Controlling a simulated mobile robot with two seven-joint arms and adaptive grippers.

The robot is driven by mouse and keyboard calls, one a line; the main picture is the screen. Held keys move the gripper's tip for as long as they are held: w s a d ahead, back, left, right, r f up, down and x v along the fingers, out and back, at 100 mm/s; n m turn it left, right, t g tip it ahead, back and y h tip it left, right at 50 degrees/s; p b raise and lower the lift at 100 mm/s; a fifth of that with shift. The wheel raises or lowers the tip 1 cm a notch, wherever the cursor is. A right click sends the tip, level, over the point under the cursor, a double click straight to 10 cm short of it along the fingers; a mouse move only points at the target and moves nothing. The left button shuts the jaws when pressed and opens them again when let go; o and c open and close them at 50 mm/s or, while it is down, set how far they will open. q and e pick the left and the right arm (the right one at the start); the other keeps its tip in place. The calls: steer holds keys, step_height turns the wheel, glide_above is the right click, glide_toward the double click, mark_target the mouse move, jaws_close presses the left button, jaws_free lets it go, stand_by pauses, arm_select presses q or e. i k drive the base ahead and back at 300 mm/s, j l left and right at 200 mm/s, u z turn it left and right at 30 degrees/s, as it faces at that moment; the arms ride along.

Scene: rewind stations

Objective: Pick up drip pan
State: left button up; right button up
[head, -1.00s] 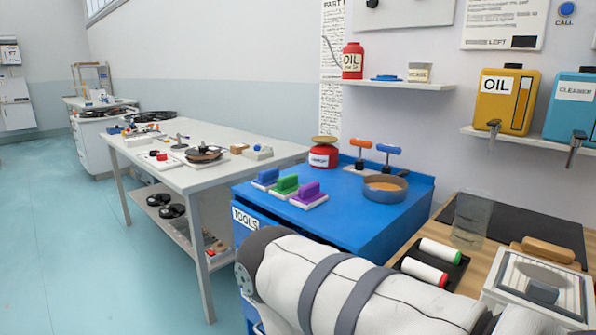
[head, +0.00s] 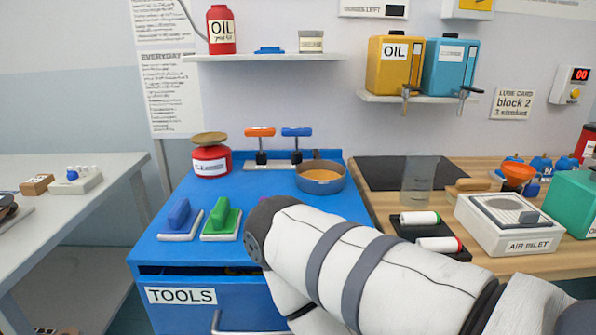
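A round grey pan (head: 321,178) with a brown-orange inside sits on the blue tool cabinet top (head: 240,198), near its right edge. It is the only pan I see, and its short handle points to the back. My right arm (head: 370,260) crosses the lower right of the head view, in front of the pan and apart from it in the picture. The arm bends downward at its left end. Neither gripper shows in the head view.
Blue and green handled blocks (head: 222,220) stand at the cabinet's front. A red can (head: 211,158) and two small-handled tools (head: 278,148) stand behind. A wooden bench with white and red-ended rollers (head: 438,244) and an air inlet box (head: 517,222) is at right.

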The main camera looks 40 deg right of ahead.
mark_target(318, 176)
steer(key=i+j+z, duration=0.2)
steer(key=j+z, duration=0.25)
steer(key=i+j+z, duration=0.15)
steer(key=j+z, duration=0.2)
steer(key=z, duration=0.15)
steer(key=j+z, duration=0.45)
